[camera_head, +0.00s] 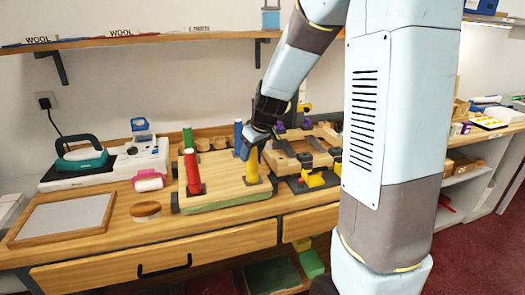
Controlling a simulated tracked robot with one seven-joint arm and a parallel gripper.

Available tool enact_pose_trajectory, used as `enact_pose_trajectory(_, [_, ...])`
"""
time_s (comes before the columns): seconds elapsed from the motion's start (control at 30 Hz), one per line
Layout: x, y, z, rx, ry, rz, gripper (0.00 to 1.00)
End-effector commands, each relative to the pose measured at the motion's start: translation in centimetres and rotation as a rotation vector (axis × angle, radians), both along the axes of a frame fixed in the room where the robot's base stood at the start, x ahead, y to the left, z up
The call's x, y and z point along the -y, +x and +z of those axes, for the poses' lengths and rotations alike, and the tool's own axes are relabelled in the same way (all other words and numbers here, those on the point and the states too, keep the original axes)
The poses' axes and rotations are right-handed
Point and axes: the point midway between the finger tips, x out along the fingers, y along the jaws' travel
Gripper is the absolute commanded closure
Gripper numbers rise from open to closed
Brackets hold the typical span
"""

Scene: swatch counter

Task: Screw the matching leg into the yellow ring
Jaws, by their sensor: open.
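A wooden board (222,187) with a green edge lies on the counter. A yellow leg (252,166) stands about upright at its front right corner; the yellow ring under it is too small to make out. A red leg (193,173) stands at the front left corner, a green leg (188,138) at the back left and a blue leg (238,132) at the back right. My gripper (247,146) is open at the top of the yellow leg. I cannot tell whether its fingers touch the leg.
A teal iron (82,160) and a pink-and-white roll (149,181) are to the left. A brush (145,210) and a framed panel (62,219) lie in front left. A wooden fixture (290,158) and a yellow-and-black tool (313,180) crowd the right side.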

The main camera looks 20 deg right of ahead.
Motion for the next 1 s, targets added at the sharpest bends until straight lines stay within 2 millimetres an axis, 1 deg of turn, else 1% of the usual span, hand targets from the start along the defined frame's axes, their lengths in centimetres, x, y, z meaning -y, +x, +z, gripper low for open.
enact_pose_trajectory(0.6, [0.1, 0.07, -0.02, 0.001, 0.001, 0.492, 0.49])
enact_pose_trajectory(0.7, [0.11, 0.05, -0.02, 0.001, 0.002, 0.525, 0.49])
enact_pose_trajectory(0.9, [0.08, 0.02, -0.02, 0.001, 0.001, 0.529, 0.49])
enact_pose_trajectory(1.0, [0.08, 0.02, -0.02, 0.001, 0.001, 0.529, 0.58])
